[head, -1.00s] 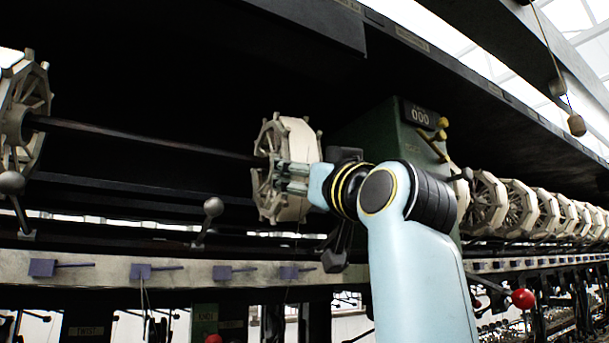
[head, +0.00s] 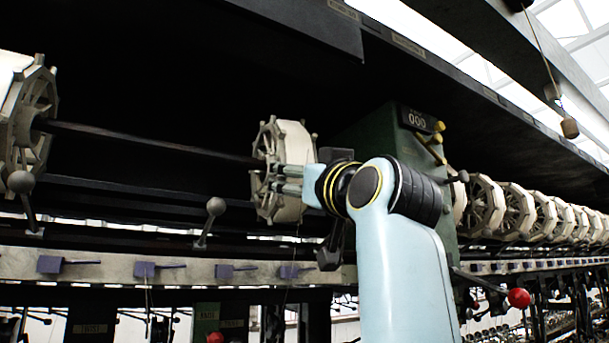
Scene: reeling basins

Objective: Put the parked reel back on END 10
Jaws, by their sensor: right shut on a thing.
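A pale many-sided reel (head: 291,143) with a spoked hub and a white wound band stands upright at the middle of the head view. It appears to be at the right end of a long dark shaft (head: 150,140). My right gripper (head: 280,178) is shut at the reel's spoked side, its fingers partly hidden by my wrist. Whether the reel sits on the shaft or only in front of it, I cannot tell. My left gripper does not show. No END 10 label is readable.
Another reel (head: 30,110) stands at the left edge. Ball-topped levers (head: 215,207) and a pale rail (head: 110,268) run below. A dark beam hangs above.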

